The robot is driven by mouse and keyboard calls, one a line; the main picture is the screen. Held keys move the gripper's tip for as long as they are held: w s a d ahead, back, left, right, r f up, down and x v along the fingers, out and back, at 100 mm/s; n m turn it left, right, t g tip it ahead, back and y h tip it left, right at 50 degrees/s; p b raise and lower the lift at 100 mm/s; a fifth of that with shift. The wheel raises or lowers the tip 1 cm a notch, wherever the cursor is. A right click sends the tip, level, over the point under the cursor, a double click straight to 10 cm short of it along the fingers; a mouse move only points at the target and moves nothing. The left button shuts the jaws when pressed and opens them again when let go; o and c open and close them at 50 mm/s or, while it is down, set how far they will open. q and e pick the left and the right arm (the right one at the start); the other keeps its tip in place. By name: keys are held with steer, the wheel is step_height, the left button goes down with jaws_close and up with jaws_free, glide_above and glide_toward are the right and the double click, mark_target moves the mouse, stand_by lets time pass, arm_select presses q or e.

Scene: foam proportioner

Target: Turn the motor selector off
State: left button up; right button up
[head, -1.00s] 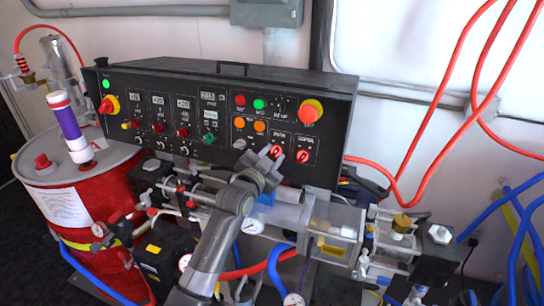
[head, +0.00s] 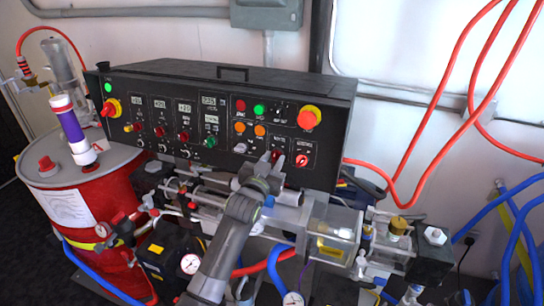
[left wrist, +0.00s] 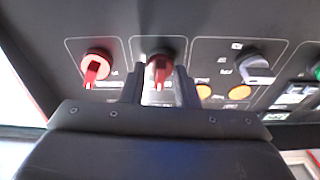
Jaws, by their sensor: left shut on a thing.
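Two red selector knobs sit low on the right part of the black control panel (head: 165,95). My left gripper (head: 270,164) is at the left red selector knob (left wrist: 160,67), which I take to be the motor selector; its label is too small to read. In the left wrist view the two dark fingers stand either side of this knob, shut on its handle. The fingers hide most of the knob in the head view. The right red selector knob (head: 302,160) is free; it also shows in the left wrist view (left wrist: 95,66). My right gripper is not in view.
A grey selector (left wrist: 256,66) and orange buttons (head: 250,128) are close to the gripper. A red and yellow knob (head: 309,117) is above right. Pipes and a clear block (head: 333,233) stand below the panel. A red drum (head: 88,195) is at the left.

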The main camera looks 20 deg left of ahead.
arm_select(q)
steer(key=n+y+b, duration=0.1)
steer(key=n, duration=0.2)
steer(key=shift+f, duration=0.1)
steer(key=n+b, duration=0.1)
steer(key=n, duration=0.2)
steer(key=shift+d+y, duration=0.1)
steer(key=shift+y, duration=0.2)
steer(key=shift+n+y+b, duration=0.3)
steer(key=shift+n+b, duration=0.55)
steer(key=shift+n, duration=0.35)
steer(key=o, duration=0.6)
steer(key=shift+s, duration=0.1)
